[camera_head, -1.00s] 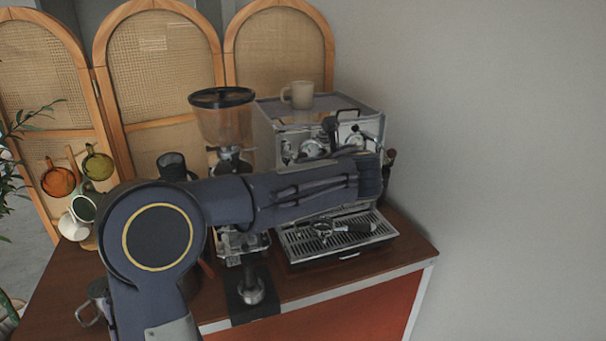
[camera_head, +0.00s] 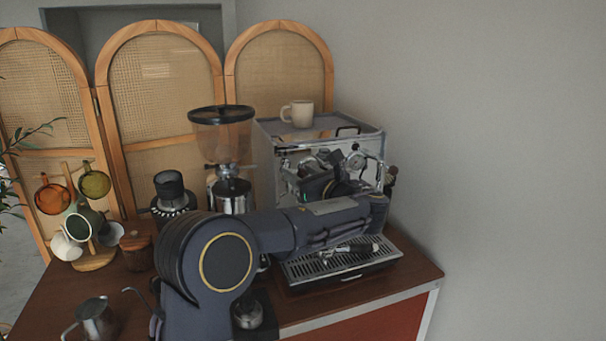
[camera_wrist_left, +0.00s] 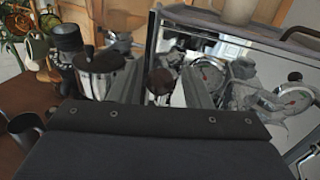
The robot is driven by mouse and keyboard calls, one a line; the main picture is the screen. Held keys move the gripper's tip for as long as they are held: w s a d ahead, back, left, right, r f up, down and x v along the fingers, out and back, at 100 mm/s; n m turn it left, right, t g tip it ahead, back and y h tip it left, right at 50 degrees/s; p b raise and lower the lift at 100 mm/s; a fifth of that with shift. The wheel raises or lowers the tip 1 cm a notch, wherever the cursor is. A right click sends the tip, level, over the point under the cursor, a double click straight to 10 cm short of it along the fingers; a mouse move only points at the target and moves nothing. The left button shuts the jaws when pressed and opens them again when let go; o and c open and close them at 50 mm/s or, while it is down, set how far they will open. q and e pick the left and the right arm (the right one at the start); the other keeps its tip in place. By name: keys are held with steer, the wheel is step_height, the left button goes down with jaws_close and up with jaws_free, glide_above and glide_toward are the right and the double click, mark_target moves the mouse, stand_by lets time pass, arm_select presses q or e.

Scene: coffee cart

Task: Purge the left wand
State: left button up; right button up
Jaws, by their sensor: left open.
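The silver espresso machine (camera_head: 266,165) stands at the right of the counter, and its polished front fills the right of the left wrist view (camera_wrist_left: 235,55). My left arm crosses in front of it, and my left gripper (camera_head: 318,172) is close to the upper front. In the left wrist view the gripper (camera_wrist_left: 162,75) is open, its two grey fingers apart. A dark round knob (camera_wrist_left: 161,82) shows between the fingers; I cannot tell whether they touch it. The left wand is hidden or cannot be made out. My right gripper is out of view.
A portafilter (camera_head: 358,248) lies on the drip tray (camera_head: 300,272). A beige mug (camera_head: 298,113) stands on the machine. The grinder (camera_head: 222,135) is to its left. A mug tree (camera_head: 95,259) and a metal pitcher (camera_head: 92,320) are at the left. A wall closes the right.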

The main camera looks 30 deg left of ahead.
arm_select(q)
steer(key=c, duration=0.9)
steer(key=shift+d+f+y+b, duration=0.1)
steer(key=shift+f+y+b, duration=0.25)
steer(key=shift+b, duration=0.45)
steer(key=shift+s+d+f+n+t+y+b, duration=0.1)
steer(key=shift+f+n+t+y+b, duration=0.3)
steer(key=shift+y+b, duration=0.75)
steer(key=shift+s+f+n+t+y+b, duration=0.1)
steer(key=shift+f+n+t+y+b, duration=0.3)
steer(key=shift+b, duration=1.2)
steer(key=shift+d+f+n+t+y+b, duration=0.15)
steer(key=shift+n+y+b, duration=0.35)
steer(key=shift+y+b, duration=0.7)
steer(key=shift+a, duration=0.1)
steer(key=o, duration=0.9)
